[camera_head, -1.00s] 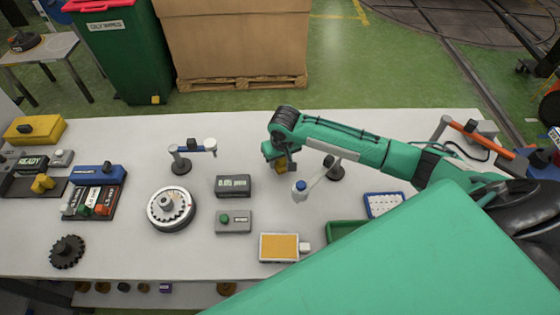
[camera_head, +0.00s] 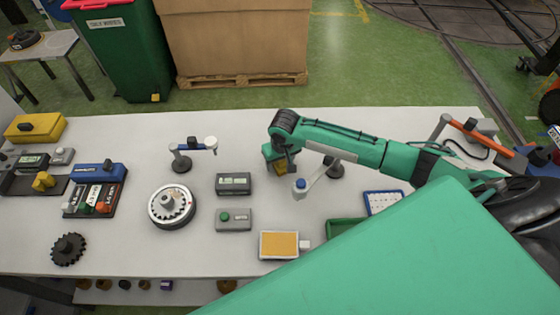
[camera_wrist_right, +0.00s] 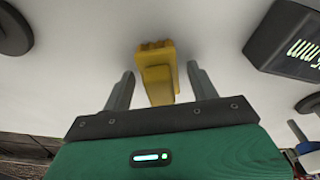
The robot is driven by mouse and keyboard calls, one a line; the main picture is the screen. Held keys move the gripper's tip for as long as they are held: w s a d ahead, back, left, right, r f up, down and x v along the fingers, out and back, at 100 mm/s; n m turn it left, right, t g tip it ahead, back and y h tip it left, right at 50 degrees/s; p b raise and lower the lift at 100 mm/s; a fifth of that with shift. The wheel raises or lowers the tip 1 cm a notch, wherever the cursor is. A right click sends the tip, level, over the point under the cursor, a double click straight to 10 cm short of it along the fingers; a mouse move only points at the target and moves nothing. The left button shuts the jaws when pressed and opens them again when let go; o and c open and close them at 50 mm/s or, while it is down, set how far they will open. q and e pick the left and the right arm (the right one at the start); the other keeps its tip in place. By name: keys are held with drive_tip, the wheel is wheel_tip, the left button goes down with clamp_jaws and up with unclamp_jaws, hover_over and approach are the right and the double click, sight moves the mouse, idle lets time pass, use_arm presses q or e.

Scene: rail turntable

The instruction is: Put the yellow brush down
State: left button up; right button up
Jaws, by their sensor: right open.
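The yellow brush (camera_wrist_right: 157,75) shows in the right wrist view as a stepped yellow block over the white table top (camera_wrist_right: 85,60). It lies between the two grey fingers of my right gripper (camera_wrist_right: 160,69), with a visible gap on each side. The fingers are open and not touching it. It appears to rest on the table, though its contact is hard to see. In the head view my right gripper (camera_head: 280,163) is low over the table's middle, and it mostly hides the brush there. My left gripper is out of view.
A small stand with a blue-tipped arm (camera_head: 312,182) is close right of the gripper. A grey display box (camera_head: 234,184) and a green-button box (camera_head: 233,220) stand to its left, near a round dial (camera_head: 171,206). An orange-topped pad (camera_head: 279,245) lies in front.

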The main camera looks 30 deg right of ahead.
sight(282, 162)
wheel_tip(282, 162, up, 12)
drive_tip(key=s+b, duration=0.1)
drive_tip(key=b, duration=0.1)
drive_tip(key=shift+s, duration=0.4)
drive_tip(key=shift+f, duration=0.15)
